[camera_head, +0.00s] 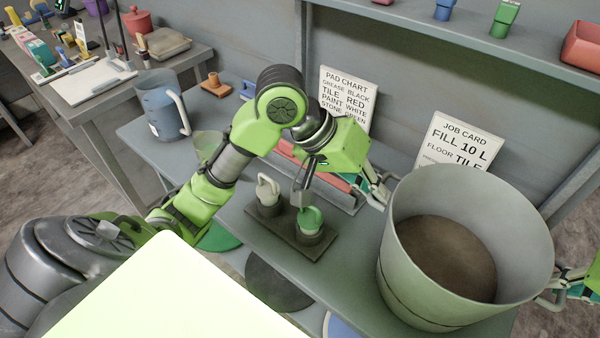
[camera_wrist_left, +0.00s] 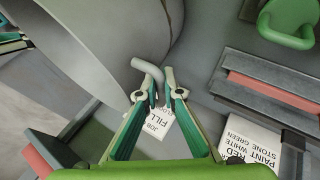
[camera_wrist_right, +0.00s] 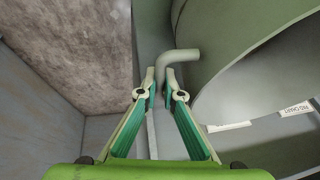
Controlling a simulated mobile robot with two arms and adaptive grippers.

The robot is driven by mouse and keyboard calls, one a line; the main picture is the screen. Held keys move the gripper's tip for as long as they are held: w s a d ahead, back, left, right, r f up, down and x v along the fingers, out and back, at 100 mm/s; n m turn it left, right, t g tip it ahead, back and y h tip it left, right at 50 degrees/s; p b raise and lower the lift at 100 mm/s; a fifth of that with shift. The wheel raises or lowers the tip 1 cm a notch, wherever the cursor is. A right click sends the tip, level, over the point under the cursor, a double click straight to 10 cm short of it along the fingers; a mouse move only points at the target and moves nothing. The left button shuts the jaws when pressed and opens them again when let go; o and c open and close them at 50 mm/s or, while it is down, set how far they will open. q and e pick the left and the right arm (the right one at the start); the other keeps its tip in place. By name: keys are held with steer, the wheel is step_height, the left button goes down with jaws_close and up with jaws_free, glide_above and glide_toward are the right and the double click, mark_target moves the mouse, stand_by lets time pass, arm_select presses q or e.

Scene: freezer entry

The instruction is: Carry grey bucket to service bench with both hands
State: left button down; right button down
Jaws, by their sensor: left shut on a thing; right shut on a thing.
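The grey bucket (camera_head: 400,275) is at the right of the head view, over the service bench (camera_head: 165,155); whether its base touches the bench is unclear. Its inside looks brown at the bottom. My left gripper (camera_head: 383,195) is shut on the handle on the bucket's left side; this handle shows in the left wrist view (camera_wrist_left: 148,66). My right gripper (camera_head: 548,299) is shut on the opposite handle, which shows in the right wrist view (camera_wrist_right: 180,55). The bucket looks roughly upright.
A dark holder (camera_head: 275,238) with a white-handled and a green-handled item stands left of the bucket. A blue jug (camera_head: 160,105) is further left. The job card (camera_head: 458,140) and pad chart (camera_head: 347,97) lean at the back. A shelf (camera_head: 450,45) runs above.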

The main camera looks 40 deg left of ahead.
arm_select(q)
steer(key=shift+f, duration=0.15)
arm_select(e)
steer(key=shift+f, duration=0.2)
arm_select(q)
steer(key=c, duration=2.3)
jaws_free()
arm_select(e)
steer(key=c, duration=2.3)
jaws_free()
arm_select(q)
steer(key=shift+o, duration=0.6)
steer(key=shift+s, duration=0.2)
arm_select(e)
steer(key=shift+o, duration=0.6)
steer(key=shift+s, duration=0.2)
steer(key=shift+r, duration=0.15)
